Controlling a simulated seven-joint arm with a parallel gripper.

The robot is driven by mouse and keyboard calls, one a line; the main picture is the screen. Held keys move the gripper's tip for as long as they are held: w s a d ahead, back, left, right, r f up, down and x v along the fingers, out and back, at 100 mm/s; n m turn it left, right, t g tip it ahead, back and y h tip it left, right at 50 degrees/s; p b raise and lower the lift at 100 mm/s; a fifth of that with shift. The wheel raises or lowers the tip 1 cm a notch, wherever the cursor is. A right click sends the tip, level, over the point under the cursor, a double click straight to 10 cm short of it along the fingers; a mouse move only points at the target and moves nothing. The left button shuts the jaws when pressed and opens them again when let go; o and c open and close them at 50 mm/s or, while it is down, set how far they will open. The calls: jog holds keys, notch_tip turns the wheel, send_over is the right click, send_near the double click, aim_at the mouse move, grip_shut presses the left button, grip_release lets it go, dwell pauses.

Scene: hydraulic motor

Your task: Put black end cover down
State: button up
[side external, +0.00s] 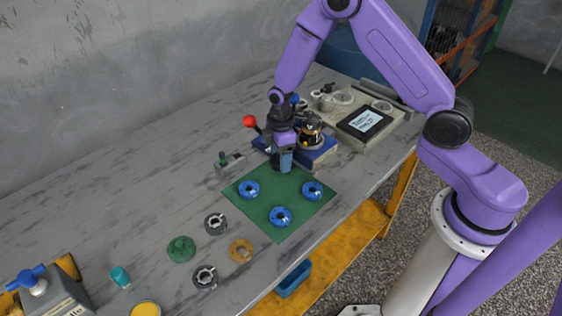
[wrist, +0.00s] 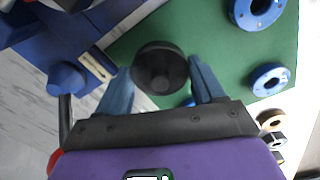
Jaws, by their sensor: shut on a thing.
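My gripper (wrist: 163,80) points down, with its two blue fingers shut on the black end cover (wrist: 160,67), a round dark disc with a raised centre. In the side external view my gripper (side external: 285,162) is over the upper corner of the green mat (side external: 257,208). The cover is mostly hidden by the fingers there, and I cannot tell whether it touches the mat.
Three blue flanged rings lie on the mat: left (side external: 249,190), front (side external: 281,216) and right (side external: 312,190). A blue fixture (side external: 318,153) with a red-knobbed lever stands close behind my gripper. A green disc (side external: 181,249) and an orange ring (side external: 241,251) lie on the table.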

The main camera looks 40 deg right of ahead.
jog(key=shift+f, duration=1.15)
jog(key=shift+s+f, duration=0.1)
jog(key=shift+f, duration=0.05)
jog(key=o, duration=1.3)
jog(key=shift+c, duration=0.2)
notch_tip(320, 180, up, 12)
jog(key=shift+r, duration=0.2)
